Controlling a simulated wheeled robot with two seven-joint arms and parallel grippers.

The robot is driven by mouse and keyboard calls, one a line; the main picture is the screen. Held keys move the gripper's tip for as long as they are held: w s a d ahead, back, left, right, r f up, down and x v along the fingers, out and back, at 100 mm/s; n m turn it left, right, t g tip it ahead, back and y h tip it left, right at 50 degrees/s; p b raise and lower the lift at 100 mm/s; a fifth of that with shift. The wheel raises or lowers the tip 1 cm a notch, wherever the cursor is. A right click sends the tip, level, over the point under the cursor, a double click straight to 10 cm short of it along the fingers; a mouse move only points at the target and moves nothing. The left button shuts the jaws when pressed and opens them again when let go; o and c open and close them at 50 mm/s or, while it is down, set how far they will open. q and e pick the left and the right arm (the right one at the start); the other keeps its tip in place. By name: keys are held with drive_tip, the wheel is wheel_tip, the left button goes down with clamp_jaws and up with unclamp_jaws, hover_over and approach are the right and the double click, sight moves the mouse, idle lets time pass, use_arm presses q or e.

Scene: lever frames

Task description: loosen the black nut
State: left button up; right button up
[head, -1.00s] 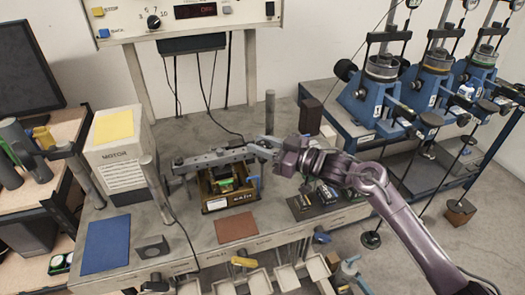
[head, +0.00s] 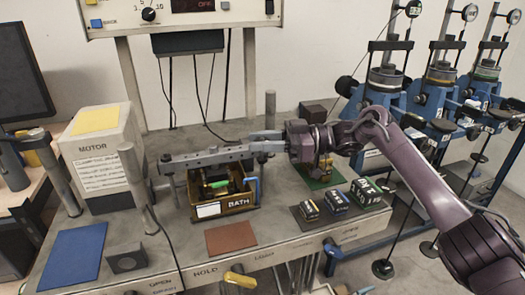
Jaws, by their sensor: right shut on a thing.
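My right gripper (head: 268,142) reaches in from the right above the grey bench. Its fingers are shut at the right end of a grey bar (head: 205,158), which runs level above the bath box (head: 238,204). What lies between the fingertips is too small to make out. I cannot pick out the black nut with certainty; a small dark part (head: 166,158) shows at the bar's left end, and the fingers may hide other parts. My left gripper is not in view.
A grey post (head: 270,108) stands just behind my right gripper. The motor box (head: 98,150) and another post (head: 132,170) stand left. Small boxes (head: 338,203) sit on a dark mat at right. Blue lever frames (head: 385,100) stand behind my arm. The bench front has clear patches.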

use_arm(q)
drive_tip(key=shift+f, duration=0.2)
use_arm(e)
drive_tip(key=shift+r, duration=0.15)
drive_tip(key=o, duration=1)
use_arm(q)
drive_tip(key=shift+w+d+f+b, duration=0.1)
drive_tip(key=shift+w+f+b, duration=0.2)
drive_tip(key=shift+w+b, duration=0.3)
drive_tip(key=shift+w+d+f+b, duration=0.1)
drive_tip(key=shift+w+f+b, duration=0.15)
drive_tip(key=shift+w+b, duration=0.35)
use_arm(e)
drive_tip(key=d, duration=0.7)
drive_tip(key=shift+w+d, duration=0.3)
drive_tip(key=shift+d, duration=0.05)
